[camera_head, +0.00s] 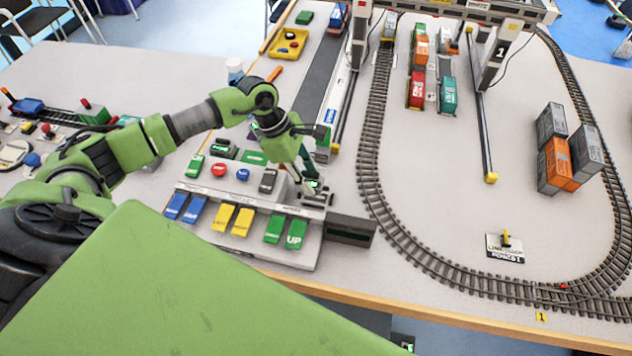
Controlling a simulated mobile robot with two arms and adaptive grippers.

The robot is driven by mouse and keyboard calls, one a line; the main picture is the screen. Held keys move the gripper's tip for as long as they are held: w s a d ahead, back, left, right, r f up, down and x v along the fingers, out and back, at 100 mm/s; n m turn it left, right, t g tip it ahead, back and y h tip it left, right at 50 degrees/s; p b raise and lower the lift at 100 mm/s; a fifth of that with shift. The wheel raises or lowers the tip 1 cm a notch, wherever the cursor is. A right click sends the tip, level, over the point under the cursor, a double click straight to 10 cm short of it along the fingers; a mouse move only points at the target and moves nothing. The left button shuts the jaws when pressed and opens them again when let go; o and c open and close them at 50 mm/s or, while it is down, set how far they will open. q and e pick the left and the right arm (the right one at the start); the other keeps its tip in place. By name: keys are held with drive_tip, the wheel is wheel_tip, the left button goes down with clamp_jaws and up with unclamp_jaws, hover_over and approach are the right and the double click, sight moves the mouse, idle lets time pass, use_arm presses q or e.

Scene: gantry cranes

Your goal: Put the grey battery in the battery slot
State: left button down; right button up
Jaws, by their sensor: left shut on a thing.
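My left gripper (312,186) is at the right end of the grey control panel (290,258), pointing down. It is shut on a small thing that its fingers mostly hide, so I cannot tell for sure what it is. Under the fingertips is a dark fitting (318,198) on the panel; I cannot tell whether it is the battery slot. A dark grey block (268,180), possibly the grey battery, lies on the panel left of the gripper. My right gripper is not in view.
The panel carries a green block (195,166), a red button (218,169), a blue button (243,174) and several coloured keys. A dark box (350,230) adjoins its right end. A looped track (372,150) and stacked containers (571,157) stand to the right.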

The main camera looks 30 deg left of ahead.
sight(316, 187)
use_arm(q)
drive_tip(key=shift+w+d+f, duration=0.4)
drive_tip(key=shift+w+f, duration=0.05)
drive_tip(key=shift+f, duration=0.2)
drive_tip(key=p+x, duration=0.1)
drive_tip(key=x, duration=0.1)
drive_tip(key=shift+a+f+p, duration=0.1)
drive_tip(key=shift+f+p, duration=0.3)
drive_tip(key=shift+f, duration=0.1)
drive_tip(key=shift+w+f, duration=0.1)
drive_tip(key=shift+f, duration=0.4)
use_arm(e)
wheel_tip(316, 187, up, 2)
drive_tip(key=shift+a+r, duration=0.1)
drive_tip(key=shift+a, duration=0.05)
use_arm(q)
drive_tip(key=shift+f, duration=0.15)
drive_tip(key=c, duration=1.5)
unclamp_jaws()
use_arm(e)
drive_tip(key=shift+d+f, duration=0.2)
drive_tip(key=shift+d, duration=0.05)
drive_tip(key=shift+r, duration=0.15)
